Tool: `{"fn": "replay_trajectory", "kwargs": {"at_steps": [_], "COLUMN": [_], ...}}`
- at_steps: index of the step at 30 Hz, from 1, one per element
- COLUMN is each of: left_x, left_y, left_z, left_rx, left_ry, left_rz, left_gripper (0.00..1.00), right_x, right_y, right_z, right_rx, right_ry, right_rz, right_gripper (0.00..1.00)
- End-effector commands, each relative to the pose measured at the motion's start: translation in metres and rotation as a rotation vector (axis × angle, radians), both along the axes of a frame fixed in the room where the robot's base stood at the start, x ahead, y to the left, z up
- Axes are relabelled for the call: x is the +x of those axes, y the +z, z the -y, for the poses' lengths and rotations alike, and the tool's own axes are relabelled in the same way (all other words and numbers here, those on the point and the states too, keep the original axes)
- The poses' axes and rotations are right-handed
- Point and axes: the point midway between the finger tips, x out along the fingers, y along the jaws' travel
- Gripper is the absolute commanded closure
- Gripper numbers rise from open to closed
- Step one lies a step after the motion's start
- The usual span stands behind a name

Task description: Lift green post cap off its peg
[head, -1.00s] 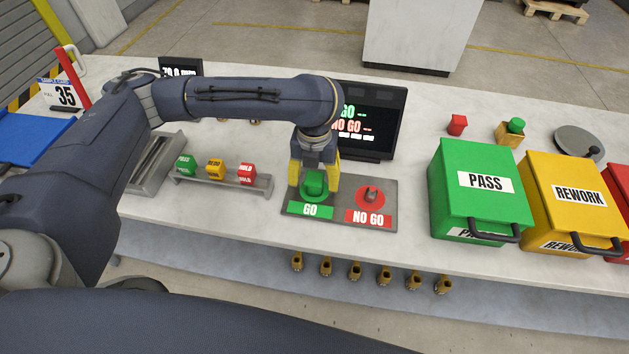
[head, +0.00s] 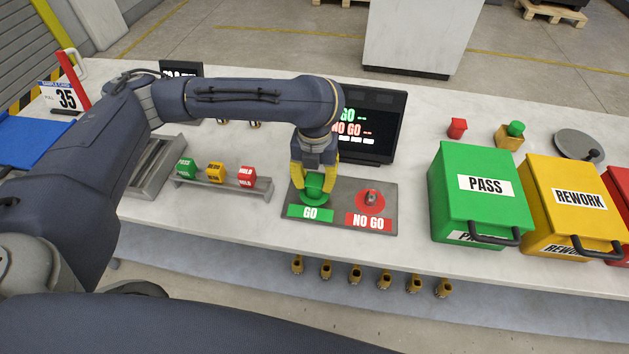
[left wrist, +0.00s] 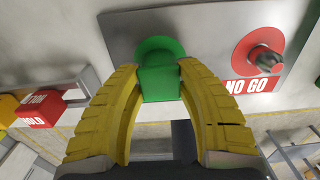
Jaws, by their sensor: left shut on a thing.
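The green post cap (head: 315,186) is a small block over a round green disc (head: 311,201) on the GO side of the grey plate (head: 341,229). In the left wrist view, the cap (left wrist: 160,84) sits between the yellow fingertips. My left gripper (head: 315,180) comes down from above and is shut on the cap. The fingers cover the cap's sides in the head view. The peg under the cap is hidden. I cannot tell whether the cap is still seated or slightly raised. My right gripper is not in view.
The NO GO peg (head: 371,197) stands bare on its red disc to the right. A rack (head: 222,188) with green, yellow and red blocks is to the left. The green PASS box (head: 480,205) and yellow REWORK box (head: 565,220) stand right. A screen (head: 376,120) stands behind.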

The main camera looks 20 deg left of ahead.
Motion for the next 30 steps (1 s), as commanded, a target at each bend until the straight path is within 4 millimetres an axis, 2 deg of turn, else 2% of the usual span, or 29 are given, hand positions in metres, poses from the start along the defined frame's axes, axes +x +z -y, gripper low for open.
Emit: {"fn": "replay_trajectory", "kwargs": {"at_steps": [5, 11, 24, 30], "left_x": [0.001, 0.001, 0.001, 0.0], "left_y": [0.014, 0.041, 0.127, 0.159], "left_z": [0.0, 0.0, 0.0, 0.0], "left_rx": [0.0, 0.0, 0.001, 0.0], "left_ry": [-0.001, 0.0, 0.0, 0.001], "left_rz": [0.003, 0.004, 0.005, 0.003], "left_gripper": [0.83, 0.83, 0.83, 0.83], "right_x": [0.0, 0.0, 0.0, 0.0], "right_y": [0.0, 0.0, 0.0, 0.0], "right_z": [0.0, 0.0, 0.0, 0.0], "right_rx": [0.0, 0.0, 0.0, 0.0], "right_ry": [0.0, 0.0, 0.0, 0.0], "right_rz": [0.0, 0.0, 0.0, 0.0], "right_gripper": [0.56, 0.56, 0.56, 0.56]}}
